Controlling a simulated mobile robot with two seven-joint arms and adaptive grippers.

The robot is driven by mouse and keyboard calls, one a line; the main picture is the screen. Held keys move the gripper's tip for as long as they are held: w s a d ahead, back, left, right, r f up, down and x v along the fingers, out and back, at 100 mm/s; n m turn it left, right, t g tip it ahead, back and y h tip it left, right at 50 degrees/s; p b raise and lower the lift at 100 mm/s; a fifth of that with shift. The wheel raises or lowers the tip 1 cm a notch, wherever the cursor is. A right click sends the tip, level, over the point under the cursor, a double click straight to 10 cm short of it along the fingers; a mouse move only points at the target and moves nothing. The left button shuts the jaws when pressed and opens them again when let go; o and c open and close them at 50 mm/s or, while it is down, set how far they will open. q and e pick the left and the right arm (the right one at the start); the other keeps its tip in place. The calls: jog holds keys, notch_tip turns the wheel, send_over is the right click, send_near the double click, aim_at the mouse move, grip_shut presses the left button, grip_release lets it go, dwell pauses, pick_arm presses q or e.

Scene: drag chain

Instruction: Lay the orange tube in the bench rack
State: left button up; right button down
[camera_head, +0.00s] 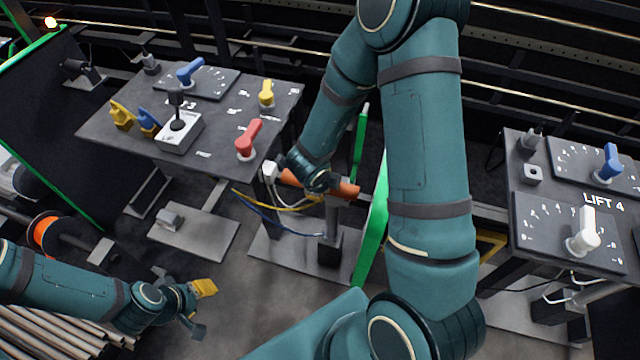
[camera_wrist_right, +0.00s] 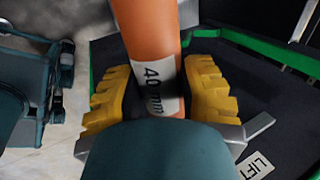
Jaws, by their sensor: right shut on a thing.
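The orange tube (camera_head: 348,190) is at the middle of the head view, roughly level, just right of the left control bench. In the right wrist view the orange tube (camera_wrist_right: 155,30) shows a white "40 mm" label. My right gripper (camera_wrist_right: 158,90) has its yellow pads on both sides of the tube, shut on it; in the head view its jaws are mostly hidden by my arm. A grey post (camera_head: 331,218) stands under the tube; whether it touches is unclear. I cannot surely pick out the bench rack. My left gripper (camera_head: 198,305) is open and empty, low at the left.
The left control bench (camera_head: 120,140) carries coloured knobs and a joystick box (camera_head: 181,132). A green-edged panel (camera_head: 374,225) stands close right of the tube. A LIFT 4 panel (camera_head: 535,245) is at the right. Yellow and blue cables (camera_head: 270,228) hang below the tube.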

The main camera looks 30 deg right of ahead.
notch_tip(320, 180, up, 10)
jog(key=p, duration=0.7)
jog(key=shift+f+p, duration=0.25)
jog(key=shift+p, duration=0.15)
notch_tip(320, 180, up, 7)
jog(key=shift+r, duration=0.15)
